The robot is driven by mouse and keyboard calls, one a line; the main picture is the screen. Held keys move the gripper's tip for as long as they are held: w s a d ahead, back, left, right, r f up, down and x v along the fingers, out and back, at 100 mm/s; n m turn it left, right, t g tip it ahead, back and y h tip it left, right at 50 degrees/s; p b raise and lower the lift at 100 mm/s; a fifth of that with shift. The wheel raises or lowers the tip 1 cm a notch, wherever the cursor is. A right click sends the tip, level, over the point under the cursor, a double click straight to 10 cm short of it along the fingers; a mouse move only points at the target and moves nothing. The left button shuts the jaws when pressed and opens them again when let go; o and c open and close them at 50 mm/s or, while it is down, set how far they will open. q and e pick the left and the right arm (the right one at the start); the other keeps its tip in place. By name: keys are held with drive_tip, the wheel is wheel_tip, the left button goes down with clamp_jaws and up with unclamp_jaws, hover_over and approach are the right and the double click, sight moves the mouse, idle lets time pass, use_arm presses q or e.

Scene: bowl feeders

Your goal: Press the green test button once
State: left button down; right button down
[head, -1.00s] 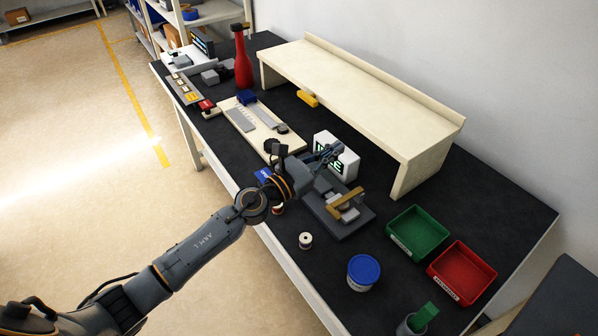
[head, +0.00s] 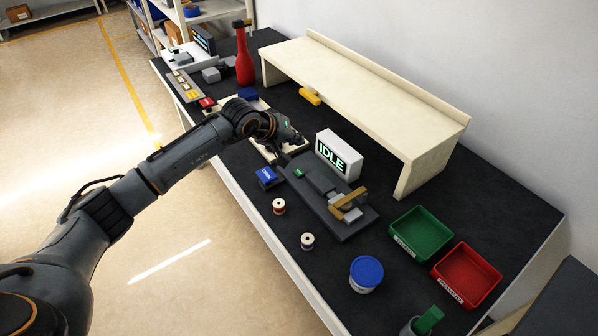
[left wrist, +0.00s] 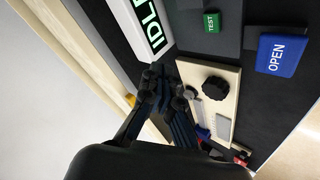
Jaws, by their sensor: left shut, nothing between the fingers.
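The green TEST button (head: 298,173) sits at the left end of the dark test fixture (head: 352,234), in plain sight in the head view. The left wrist view also shows the green TEST button (left wrist: 211,21), near the top edge. My left gripper (head: 298,141) is shut and empty. It is behind the button in the head view, apart from it, near the display's left side. Its closed fingers show in the left wrist view (left wrist: 166,84). The white display (head: 338,156) reads IDLE in green. My right gripper is not in view.
A blue OPEN block (head: 267,174) stands just left of the fixture. Two spools (head: 279,206) and a blue-lidded tub (head: 365,273) are nearer the front. A cream shelf (head: 365,90) stands behind. Green (head: 420,233) and red (head: 466,275) bins are at right.

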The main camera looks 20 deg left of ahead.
use_arm(q)
drive_tip(key=b, duration=0.4)
hover_over(297, 174)
wheel_tip(297, 174, down, 8)
drive_tip(key=shift+a+r, duration=0.1)
drive_tip(key=shift+w+f+b, duration=0.1)
drive_tip(key=shift+f+b, duration=0.25)
drive_tip(key=shift+f, duration=0.15)
idle(1.0)
drive_tip(key=shift+f+b, duration=0.4)
drive_tip(key=shift+b, duration=0.3)
drive_tip(key=shift+f+b, duration=0.4)
drive_tip(key=shift+b, duration=0.15)
idle(0.4)
drive_tip(key=shift+r, duration=0.1)
idle(0.3)
drive_tip(key=shift+r, duration=0.7)
drive_tip(key=shift+r, duration=0.1)
